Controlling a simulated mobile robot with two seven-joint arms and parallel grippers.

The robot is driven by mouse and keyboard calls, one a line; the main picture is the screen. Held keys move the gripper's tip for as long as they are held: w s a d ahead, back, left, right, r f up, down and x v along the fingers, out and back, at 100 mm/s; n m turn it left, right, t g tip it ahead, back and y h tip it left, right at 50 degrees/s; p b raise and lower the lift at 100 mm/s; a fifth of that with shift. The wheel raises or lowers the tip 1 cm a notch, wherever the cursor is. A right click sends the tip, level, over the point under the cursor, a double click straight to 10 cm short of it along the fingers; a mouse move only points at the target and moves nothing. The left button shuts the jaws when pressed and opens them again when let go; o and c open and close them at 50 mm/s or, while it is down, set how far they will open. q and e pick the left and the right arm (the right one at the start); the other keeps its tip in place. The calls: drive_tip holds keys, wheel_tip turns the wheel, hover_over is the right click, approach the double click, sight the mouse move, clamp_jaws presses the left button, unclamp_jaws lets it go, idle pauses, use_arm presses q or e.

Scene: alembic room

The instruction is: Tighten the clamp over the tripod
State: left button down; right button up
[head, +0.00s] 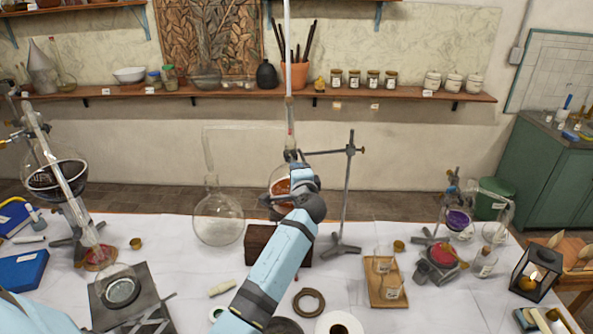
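A metal stand with a tripod foot (340,247) stands on the white-covered table, right of centre. A clamp arm (325,152) runs left from its rod toward the neck of a round flask with orange-brown content (280,187). My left arm crosses the lower middle of the view and reaches up to this flask. My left gripper (292,160) is at the flask neck, by the clamp's left end. Its fingers are small and partly hidden by the wrist, so I cannot tell whether it grips anything. My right gripper is out of view.
A clear round flask (218,220) stands left of my arm. A wooden tray (388,283) with small jars lies to the right. Clamped glassware stands at far left, with a smaller setup (440,255) at right. A lit lantern (535,272) is near the right edge.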

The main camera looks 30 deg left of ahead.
use_arm(q)
drive_tip(key=shift+r, duration=0.15)
drive_tip(key=c, duration=1.2)
unclamp_jaws()
drive_tip(key=shift+o, duration=0.2)
drive_tip(key=shift+f, duration=0.2)
